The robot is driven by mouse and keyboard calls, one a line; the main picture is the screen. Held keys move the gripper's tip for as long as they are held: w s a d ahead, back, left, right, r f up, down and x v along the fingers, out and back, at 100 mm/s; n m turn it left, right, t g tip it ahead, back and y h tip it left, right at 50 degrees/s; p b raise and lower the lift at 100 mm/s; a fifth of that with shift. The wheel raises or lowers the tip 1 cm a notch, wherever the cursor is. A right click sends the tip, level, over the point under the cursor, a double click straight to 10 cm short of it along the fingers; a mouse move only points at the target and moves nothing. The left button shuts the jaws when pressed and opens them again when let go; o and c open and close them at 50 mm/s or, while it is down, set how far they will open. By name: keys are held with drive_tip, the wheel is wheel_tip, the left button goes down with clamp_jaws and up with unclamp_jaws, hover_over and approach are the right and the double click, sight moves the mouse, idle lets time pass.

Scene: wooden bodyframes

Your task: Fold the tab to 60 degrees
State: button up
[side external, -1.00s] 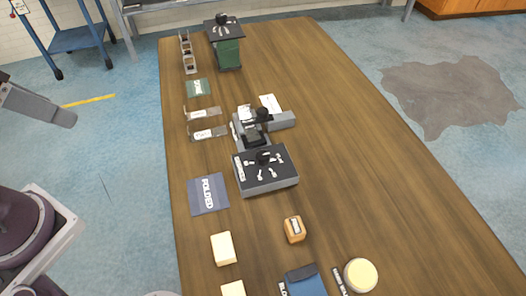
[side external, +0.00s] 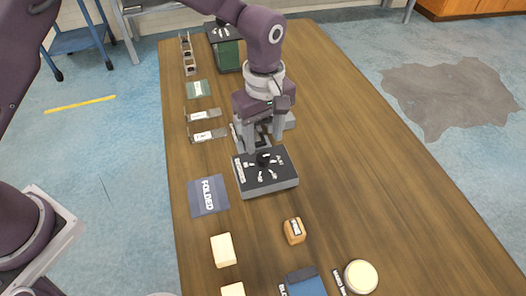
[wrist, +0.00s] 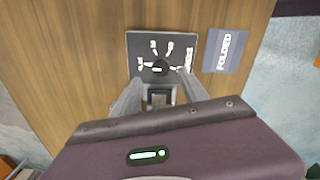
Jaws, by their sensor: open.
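A grey folding fixture with a dark part (side external: 238,135) stands mid-table, mostly hidden behind my gripper in the side view. In the wrist view, part of the fixture (wrist: 158,100) shows between my fingers. A grey box with a black top, white marks and a black knob (side external: 268,182) stands directly in front of it; its face also shows in the wrist view (wrist: 140,45). My gripper (side external: 263,142) points down over the fixture, open, with one finger on each side; in the wrist view (wrist: 160,82) nothing is visibly clamped. I cannot make out the tab or its angle.
A blue mat marked FOLDED (side external: 208,196) lies left of the knob box. Pale blocks (side external: 222,249), an orange-brown block (side external: 294,230) and a round cream-topped item (side external: 361,276) lie nearer. Small labelled pieces (side external: 207,136) lie left of the fixture. The table's right side is clear.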

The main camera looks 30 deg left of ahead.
sight(263, 156)
wheel_tip(263, 156, down, 6)
drive_tip(key=shift+f, duration=0.1)
clamp_jaws()
